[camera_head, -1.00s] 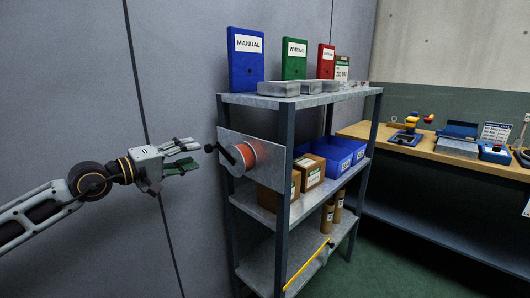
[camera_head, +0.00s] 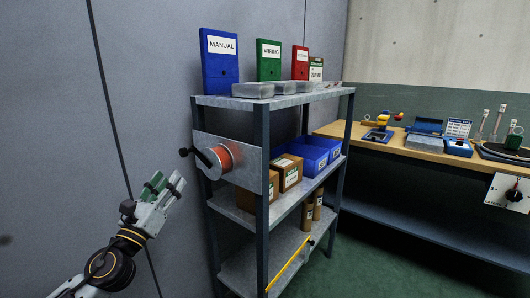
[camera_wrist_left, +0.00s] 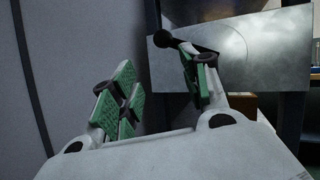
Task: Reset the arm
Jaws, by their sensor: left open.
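My left gripper (camera_head: 166,189) is at the lower left of the head view, in front of the grey wall panels. It is open and empty, its fingers tilted up to the right, with green pads. The left wrist view also shows its two spread fingers (camera_wrist_left: 160,85) with nothing between them. The gripper is apart from the shelf, left of and below the crank handle (camera_head: 198,155) on the shelf's side plate. The knob of the handle (camera_wrist_left: 162,38) appears beyond the fingers in the wrist view. My right gripper is not in view.
A wooden workbench (camera_head: 400,151) stands at the right. Green floor (camera_head: 375,270) is open in front.

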